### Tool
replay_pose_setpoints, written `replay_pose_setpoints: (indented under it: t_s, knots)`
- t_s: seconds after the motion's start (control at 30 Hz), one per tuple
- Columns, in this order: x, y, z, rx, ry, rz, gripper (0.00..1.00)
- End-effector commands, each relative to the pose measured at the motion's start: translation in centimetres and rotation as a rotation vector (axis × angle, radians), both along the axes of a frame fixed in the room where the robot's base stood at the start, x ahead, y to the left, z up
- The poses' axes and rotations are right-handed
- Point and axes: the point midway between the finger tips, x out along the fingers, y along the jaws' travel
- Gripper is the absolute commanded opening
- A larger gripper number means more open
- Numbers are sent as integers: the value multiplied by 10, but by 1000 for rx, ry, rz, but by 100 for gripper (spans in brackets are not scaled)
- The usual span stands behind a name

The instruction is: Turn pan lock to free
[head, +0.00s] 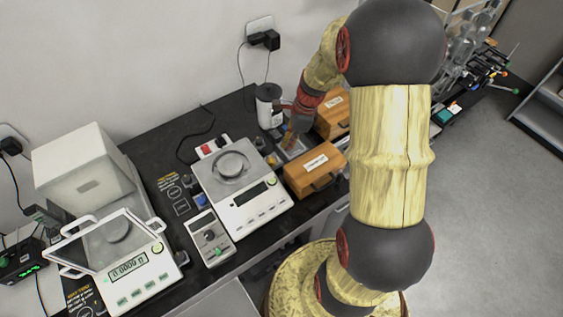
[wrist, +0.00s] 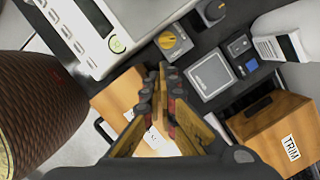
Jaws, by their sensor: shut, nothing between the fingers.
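Two small dials lie beside the middle balance. In the wrist view one is a yellow-orange dial (wrist: 175,40) with a dark face, and the other is a dark grey knob (wrist: 212,11) farther up. I cannot tell which of them is the pan lock, and I cannot read their markings. The white balance (wrist: 140,14) shows at the upper left of the wrist view, and in the head view its body (head: 244,213) carries a round pan (head: 231,165). My gripper (wrist: 163,72) is shut and empty, its tips pointing just below the yellow-orange dial. In the head view my arm partly hides this area.
A grey square plate (wrist: 210,76), a blue switch (wrist: 239,46) and a white cylinder (head: 269,105) stand nearby. Two wooden boxes, a nearer one (head: 312,172) and one labelled TRIM (wrist: 268,124), crowd the gripper. A second balance (head: 137,274) and a control box (head: 210,240) stand left.

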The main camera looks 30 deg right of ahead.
Motion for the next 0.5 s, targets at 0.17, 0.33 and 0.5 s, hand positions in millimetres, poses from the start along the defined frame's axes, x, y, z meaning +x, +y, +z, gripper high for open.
replay_pose_setpoints:
  t_s: [0.17,0.33,0.5]
  knots:
    - [3,0,-2,-10,-23,62,0]
    - [4,4,-21,-10,-21,66,0]
    - [8,11,-51,-10,-21,66,0]
